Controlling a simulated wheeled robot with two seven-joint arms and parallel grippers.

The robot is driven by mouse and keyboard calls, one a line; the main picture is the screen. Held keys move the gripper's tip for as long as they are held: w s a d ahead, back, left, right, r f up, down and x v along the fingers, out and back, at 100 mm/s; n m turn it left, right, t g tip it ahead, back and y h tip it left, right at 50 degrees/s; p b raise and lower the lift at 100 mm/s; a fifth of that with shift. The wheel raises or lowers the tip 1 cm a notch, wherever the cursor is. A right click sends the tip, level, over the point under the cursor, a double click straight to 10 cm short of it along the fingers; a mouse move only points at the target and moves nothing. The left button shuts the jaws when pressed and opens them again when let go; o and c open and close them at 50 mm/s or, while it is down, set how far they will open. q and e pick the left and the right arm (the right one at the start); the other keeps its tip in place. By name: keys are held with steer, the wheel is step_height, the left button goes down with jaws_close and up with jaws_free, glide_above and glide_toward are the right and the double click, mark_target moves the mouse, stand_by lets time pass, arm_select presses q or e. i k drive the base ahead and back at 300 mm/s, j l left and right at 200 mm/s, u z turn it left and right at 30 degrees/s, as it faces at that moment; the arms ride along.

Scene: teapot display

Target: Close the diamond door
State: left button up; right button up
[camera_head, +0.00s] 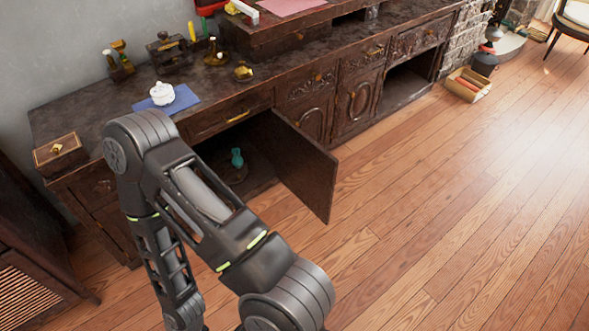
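The one cabinet door standing open (302,170) is a dark wooden panel that swings out from the cabinet front over the floor. Its plain face is toward me, and I see no diamond mark on it. The open compartment (262,180) is to its left, with a teal vase (237,158) inside. One of my arms rises from the bottom edge, bends at the left and drops back toward the bottom edge, in front of the compartment and left of the door. Neither gripper shows in the view.
The long cabinet (85,122) carries a white teapot (162,93) on a blue cloth (183,101), a wooden box (60,155) and brass items. A dark slatted cabinet (30,265) stands at the lower left. The wooden floor (430,200) right of the door is clear.

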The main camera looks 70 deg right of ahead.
mark_target(307, 168)
steer(key=k+l, duration=0.1)
steer(key=l, duration=0.6)
steer(key=k+l, duration=0.1)
steer(key=l, duration=0.55)
steer(key=k+l, duration=0.1)
steer(key=l, duration=0.6)
steer(key=k+l, duration=0.1)
steer(key=l, duration=1.25)
steer(key=k+l, duration=0.15)
steer(key=l, duration=0.55)
steer(key=k+l, duration=0.1)
steer(key=l, duration=0.55)
